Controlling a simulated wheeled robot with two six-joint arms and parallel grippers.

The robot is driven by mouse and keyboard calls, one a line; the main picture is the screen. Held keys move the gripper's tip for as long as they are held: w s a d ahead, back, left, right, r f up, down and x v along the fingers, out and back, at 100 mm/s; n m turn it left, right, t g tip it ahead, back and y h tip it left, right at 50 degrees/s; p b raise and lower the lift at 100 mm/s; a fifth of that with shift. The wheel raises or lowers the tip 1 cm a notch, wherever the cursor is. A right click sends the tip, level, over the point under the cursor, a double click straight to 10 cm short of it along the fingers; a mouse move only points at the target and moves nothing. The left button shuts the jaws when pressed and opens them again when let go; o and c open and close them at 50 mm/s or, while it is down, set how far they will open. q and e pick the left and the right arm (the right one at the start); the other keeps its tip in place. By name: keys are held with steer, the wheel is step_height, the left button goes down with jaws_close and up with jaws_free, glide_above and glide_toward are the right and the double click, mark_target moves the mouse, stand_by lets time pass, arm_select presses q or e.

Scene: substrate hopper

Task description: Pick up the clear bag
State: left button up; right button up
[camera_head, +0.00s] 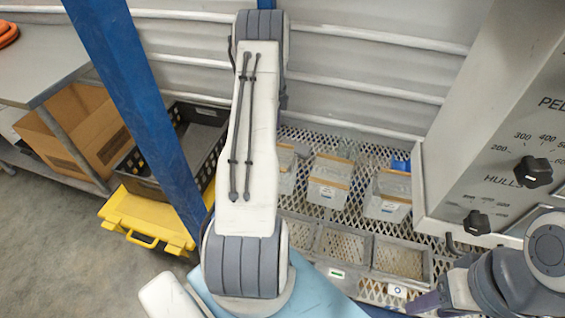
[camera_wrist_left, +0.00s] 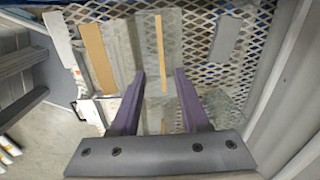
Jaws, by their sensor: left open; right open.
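Several clear bags with tan top strips stand on a wire-mesh shelf in the head view: one in the middle (camera_head: 330,182), one to its right (camera_head: 388,196), and one partly behind my left arm (camera_head: 287,170). In the left wrist view, my left gripper (camera_wrist_left: 160,76) is open, its two purple fingers pointing at a clear bag whose thin tan strip (camera_wrist_left: 159,38) runs between them. I cannot tell whether the fingers touch it. The left gripper is hidden in the head view. My right gripper (camera_head: 428,301) is open and empty at the lower right, near the shelf front.
The mesh shelf (camera_head: 345,146) carries grey divided bins (camera_head: 400,258) in front of the bags. A grey control panel with black knobs (camera_head: 533,172) stands at the right. A blue post (camera_head: 140,105), a yellow case (camera_head: 148,218) and a cardboard box (camera_head: 82,130) are at the left.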

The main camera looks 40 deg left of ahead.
arm_select(q)
steer(key=f, duration=0.4)
steer(key=shift+w+f, duration=0.15)
steer(key=shift+w, duration=0.2)
steer(key=shift+s+a+f+p, duration=0.15)
steer(key=shift+f+p, duration=0.2)
steer(key=shift+f, duration=1.2)
steer(key=shift+s+f+p, duration=0.1)
steer(key=shift+f+p, duration=0.2)
steer(key=shift+f, duration=1.25)
jaws_close()
